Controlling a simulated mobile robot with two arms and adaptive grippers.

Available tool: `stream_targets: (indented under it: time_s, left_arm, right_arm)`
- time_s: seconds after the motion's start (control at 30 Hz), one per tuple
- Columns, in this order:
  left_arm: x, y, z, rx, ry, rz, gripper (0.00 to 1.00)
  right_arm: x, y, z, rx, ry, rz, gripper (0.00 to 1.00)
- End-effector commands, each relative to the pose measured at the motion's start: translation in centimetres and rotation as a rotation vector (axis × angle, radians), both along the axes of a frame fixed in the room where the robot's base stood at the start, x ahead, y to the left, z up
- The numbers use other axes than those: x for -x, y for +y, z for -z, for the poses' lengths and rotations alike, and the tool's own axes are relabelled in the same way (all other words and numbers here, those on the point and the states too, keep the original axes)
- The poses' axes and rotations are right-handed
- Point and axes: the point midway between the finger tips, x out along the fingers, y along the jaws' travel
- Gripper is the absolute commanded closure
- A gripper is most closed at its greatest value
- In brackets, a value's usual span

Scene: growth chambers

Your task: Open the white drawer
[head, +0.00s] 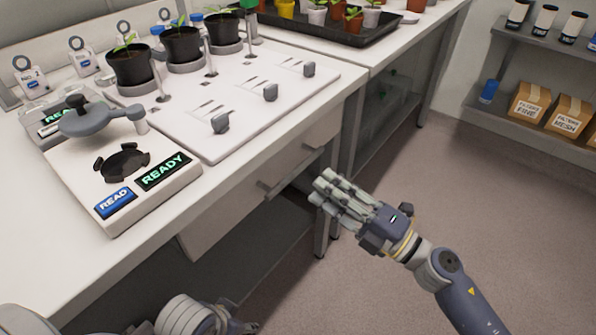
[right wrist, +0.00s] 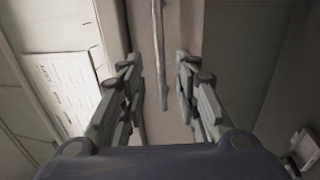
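The white drawer (head: 225,207) sits under the front edge of the white bench in the head view, and its front looks flush and shut. Its grey bar handle (head: 283,178) runs along the front. In the right wrist view the handle (right wrist: 159,45) shows as a thin bar between the spread fingers. My right gripper (head: 328,192) is open and empty, just in front of the handle's right end. I see no contact with it. Parts of my own body show at the bottom left of the head view, but no left gripper fingers can be made out.
On the bench (head: 235,165) stand a reader device (head: 185,183) showing READY, a white panel (head: 185,128) with grey knobs, and potted seedlings (head: 182,45). A shelf (head: 500,118) with boxes stands at the right. The floor (head: 510,190) beside my right arm is clear.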

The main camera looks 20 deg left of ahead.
Motion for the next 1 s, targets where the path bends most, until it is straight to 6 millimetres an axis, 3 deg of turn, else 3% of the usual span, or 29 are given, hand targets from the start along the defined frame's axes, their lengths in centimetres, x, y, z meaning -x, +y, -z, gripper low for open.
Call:
stream_targets:
  time_s: [0.2, 0.4, 0.8, 0.93, 1.0]
  left_arm:
    - [0.0, 0.0, 0.1, 0.0, 0.0, 0.0, 0.6]
    - [0.0, 0.0, 0.2, 0.0, 0.0, 0.0, 0.6]
    - [0.0, 0.0, 0.3, 0.0, -0.001, 0.0, 0.6]
    - [0.0, 0.0, 0.3, 0.0, -0.001, 0.0, 0.6]
    - [0.0, 0.0, 0.3, 0.0, -0.001, 0.0, 0.6]
  right_arm:
    - [-1.5, 4.1, -0.9, -0.002, -0.001, 0.0, 0.7]
    - [-2.4, 6.4, -1.3, -0.001, 0.001, 0.002, 0.7]
    - [-2.7, 7.2, -1.5, -0.001, 0.002, 0.003, 0.7]
    - [-2.7, 7.2, -1.5, -0.001, 0.002, 0.003, 0.97]
    - [-2.7, 7.1, -1.5, -0.001, 0.002, 0.003, 1.0]
